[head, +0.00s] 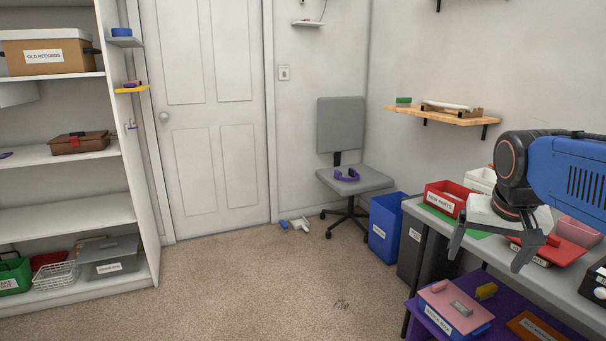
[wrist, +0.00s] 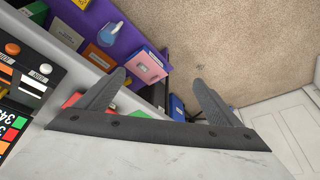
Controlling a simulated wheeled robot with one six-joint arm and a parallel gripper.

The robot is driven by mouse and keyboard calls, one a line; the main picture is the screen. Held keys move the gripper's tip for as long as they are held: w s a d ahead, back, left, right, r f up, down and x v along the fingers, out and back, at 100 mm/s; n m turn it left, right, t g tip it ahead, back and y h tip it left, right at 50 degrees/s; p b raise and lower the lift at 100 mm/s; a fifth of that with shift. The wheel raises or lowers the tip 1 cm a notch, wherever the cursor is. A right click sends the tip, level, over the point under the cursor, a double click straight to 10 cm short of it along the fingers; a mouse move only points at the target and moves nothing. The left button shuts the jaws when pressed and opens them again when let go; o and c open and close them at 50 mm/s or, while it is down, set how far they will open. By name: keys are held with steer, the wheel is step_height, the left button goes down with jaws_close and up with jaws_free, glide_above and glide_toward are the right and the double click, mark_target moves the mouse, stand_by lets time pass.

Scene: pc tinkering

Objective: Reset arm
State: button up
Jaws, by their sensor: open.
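My gripper (head: 493,246) hangs at the right of the head view, at the end of my arm, above the left edge of the grey workbench (head: 408,207). Its two dark fingers are spread apart with nothing between them. In the wrist view my gripper (wrist: 160,88) also shows open and empty, with the carpet and the shelf under the bench beyond it. The fingers point downward in the head view. A red bin labelled "NEW PARTS" (head: 443,199) stands on the bench just behind and left of the fingers.
A purple lower shelf (head: 478,335) holds a blue-and-pink box (head: 455,305). A blue bin (head: 386,227) stands left of the bench. An office chair (head: 350,180) holds a purple item. A tall white shelf (head: 80,212) stands far left. The middle carpet (head: 260,290) is clear.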

steer(key=s+a+f+n+y, duration=0.1)
steer(key=s+a+f+n, duration=0.4)
steer(key=s+a+f, duration=0.4)
steer(key=s+f, duration=0.2)
steer(key=s, duration=0.1)
steer(key=shift+f+t+y, duration=0.35)
steer(key=shift+t+y, duration=0.05)
steer(key=shift+s, duration=0.1)
